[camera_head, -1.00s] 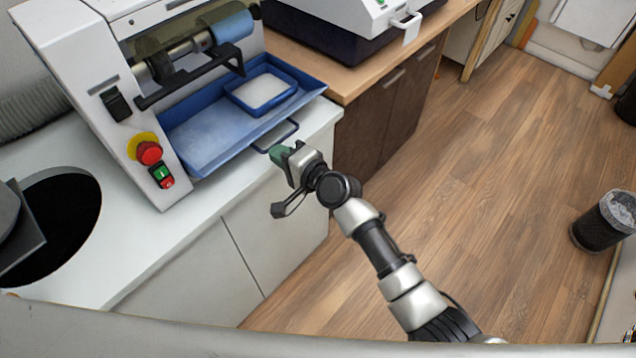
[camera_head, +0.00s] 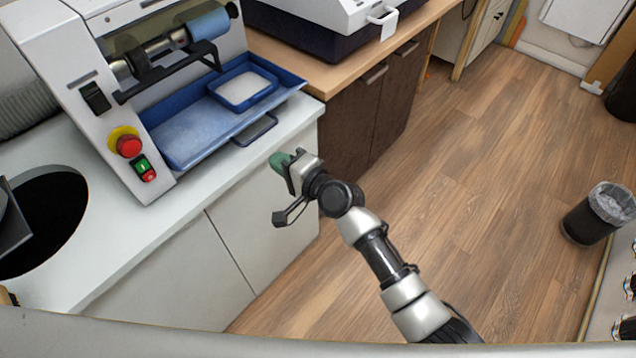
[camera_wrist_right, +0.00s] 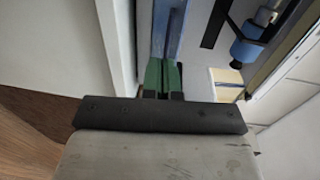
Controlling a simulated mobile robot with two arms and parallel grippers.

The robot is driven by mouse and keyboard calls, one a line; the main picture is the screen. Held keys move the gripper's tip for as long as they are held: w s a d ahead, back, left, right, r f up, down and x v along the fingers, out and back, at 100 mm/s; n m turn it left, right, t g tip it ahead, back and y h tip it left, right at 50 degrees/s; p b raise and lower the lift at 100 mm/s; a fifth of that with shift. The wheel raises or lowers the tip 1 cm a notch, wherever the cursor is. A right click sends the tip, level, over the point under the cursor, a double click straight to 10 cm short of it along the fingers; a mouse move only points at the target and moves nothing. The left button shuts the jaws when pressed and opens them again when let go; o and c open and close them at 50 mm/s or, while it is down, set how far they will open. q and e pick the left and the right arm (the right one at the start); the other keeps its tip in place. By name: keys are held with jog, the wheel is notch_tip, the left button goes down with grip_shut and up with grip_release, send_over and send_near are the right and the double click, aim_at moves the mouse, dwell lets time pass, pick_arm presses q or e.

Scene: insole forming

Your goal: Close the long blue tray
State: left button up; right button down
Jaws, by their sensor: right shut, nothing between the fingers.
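The long blue tray (camera_head: 190,140) sits in the white machine and sticks out past its front, over the white counter. Its dark loop handle (camera_head: 256,130) is at the front edge. My right gripper (camera_head: 280,160) has green fingertips and is shut and empty, just in front of and below the handle, apart from it. In the right wrist view, the fingertips (camera_wrist_right: 162,76) are together, with a blue strip of the tray (camera_wrist_right: 168,30) beyond them. My left gripper is not in view.
A small blue tray (camera_head: 243,90) with pale contents lies inside the long one. The machine has a red button (camera_head: 128,145) on its front. A second machine (camera_head: 330,20) stands on the wooden counter behind. The floor to the right is clear up to a bin (camera_head: 597,214).

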jog(key=f+v, duration=0.1)
jog(key=v, duration=0.6)
jog(key=s+d+f+n+g+h, duration=0.1)
jog(key=s+d+f+h, duration=0.3)
jog(key=f, duration=0.7)
jog(key=s+d+f+n+g+h, duration=0.1)
jog(key=s+d+f+h, duration=0.1)
jog(key=d+f, duration=0.65)
jog(key=s+d+f+n+g+h, duration=0.1)
jog(key=s+d+f+h, duration=0.2)
jog(key=f, duration=1)
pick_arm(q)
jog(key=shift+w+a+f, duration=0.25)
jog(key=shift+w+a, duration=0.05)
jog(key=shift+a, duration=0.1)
pick_arm(e)
jog(key=s+d+f+n+g+h, duration=0.1)
jog(key=s+d+f, duration=0.3)
jog(key=s, duration=0.6)
jog(key=s+d+f+n+g+h, duration=0.1)
jog(key=s+d+f+n+g, duration=0.2)
jog(key=s+f, duration=0.3)
jog(key=s+d+f+n+g+h, duration=0.2)
jog(key=s+d+f, duration=0.3)
jog(key=s, duration=1)
jog(key=shift+f+n, duration=0.3)
jog(key=shift+n, duration=0.1)
